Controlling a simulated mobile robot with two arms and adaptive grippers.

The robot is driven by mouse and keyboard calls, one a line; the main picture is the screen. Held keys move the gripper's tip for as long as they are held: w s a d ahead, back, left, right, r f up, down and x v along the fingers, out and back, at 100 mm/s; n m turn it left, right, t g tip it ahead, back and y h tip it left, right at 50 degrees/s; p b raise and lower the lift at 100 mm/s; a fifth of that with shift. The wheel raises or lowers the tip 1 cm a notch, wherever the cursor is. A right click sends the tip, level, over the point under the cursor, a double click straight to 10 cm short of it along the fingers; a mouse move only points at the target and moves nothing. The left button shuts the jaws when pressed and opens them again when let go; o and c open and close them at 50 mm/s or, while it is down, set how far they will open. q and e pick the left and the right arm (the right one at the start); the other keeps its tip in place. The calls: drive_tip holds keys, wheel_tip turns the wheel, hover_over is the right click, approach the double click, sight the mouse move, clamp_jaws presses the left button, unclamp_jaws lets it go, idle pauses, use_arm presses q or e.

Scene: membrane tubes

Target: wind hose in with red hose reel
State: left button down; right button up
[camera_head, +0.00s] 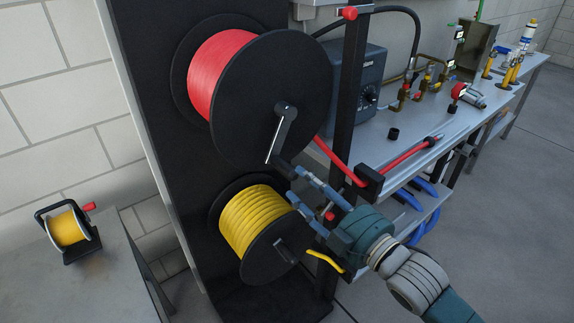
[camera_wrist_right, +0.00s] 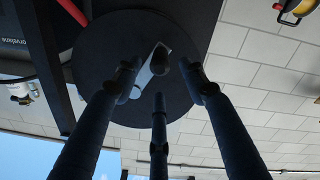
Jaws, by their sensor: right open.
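The red hose reel (camera_head: 222,66) is mounted on a dark upright panel. It has a black disc, wound red hose and a metal crank (camera_head: 280,132) on its front. The red hose (camera_head: 340,160) runs from behind the disc through a black guide to the bench. My right gripper (camera_head: 284,182) is open, its fingers pointing at the lower end of the crank. In the right wrist view, the crank (camera_wrist_right: 150,75) and its dark knob lie in front of the spread fingers (camera_wrist_right: 158,80). I cannot tell whether they touch. My left gripper is out of view.
A yellow hose reel (camera_head: 252,222) sits just below, close to my right fingers. A small yellow reel (camera_head: 68,229) stands on a side table at left. A bench (camera_head: 425,125) with valves, a grey box and the red hose end extends at right.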

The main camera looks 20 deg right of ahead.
sight(296, 177)
drive_tip(key=p+x, duration=0.1)
drive_tip(key=x, duration=0.6)
drive_tip(key=shift+f, duration=0.1)
clamp_jaws()
